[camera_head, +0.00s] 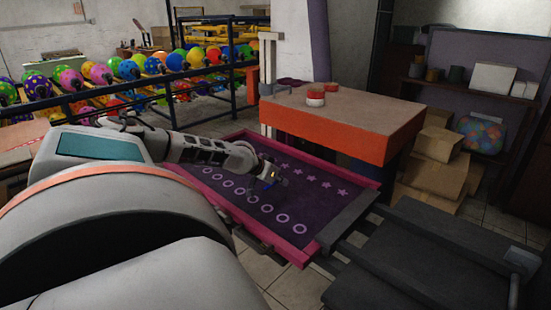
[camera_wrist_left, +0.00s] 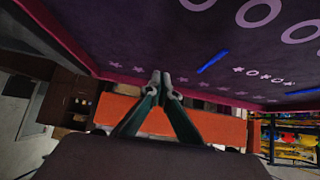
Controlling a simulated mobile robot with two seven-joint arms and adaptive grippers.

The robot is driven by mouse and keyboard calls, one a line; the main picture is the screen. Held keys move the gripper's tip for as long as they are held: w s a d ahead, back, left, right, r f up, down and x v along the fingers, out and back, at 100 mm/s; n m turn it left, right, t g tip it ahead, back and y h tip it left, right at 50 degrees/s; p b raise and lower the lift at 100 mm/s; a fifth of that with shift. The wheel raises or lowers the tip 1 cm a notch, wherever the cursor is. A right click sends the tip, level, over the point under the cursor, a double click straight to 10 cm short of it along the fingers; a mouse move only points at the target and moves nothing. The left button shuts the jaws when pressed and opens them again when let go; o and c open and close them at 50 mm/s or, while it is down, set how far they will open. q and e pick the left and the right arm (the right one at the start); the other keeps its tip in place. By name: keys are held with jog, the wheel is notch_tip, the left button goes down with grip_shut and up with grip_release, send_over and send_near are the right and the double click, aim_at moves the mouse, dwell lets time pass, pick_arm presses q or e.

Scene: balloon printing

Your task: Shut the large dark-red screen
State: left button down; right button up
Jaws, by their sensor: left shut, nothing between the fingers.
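The large screen (camera_head: 230,195) has a dark-red to magenta frame and a dark purple mesh with rows of rings and stars. In the head view it spreads out in front of the orange-edged table; I cannot tell its exact tilt. My right gripper is out of view.
The table (camera_head: 360,140) with an orange edge stands behind the screen, with small red-lidded jars (camera_head: 316,95) on it. Dark grey panels (camera_head: 420,250) lie to the right. Balloon racks (camera_head: 200,85) stand at the back left. Cardboard boxes (camera_head: 435,170) stand at the right.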

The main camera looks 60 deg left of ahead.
pick_arm(q)
jog(key=v, duration=0.5)
jog(key=shift+r+b, duration=0.1)
jog(key=shift+b, duration=0.25)
dwell(0.3)
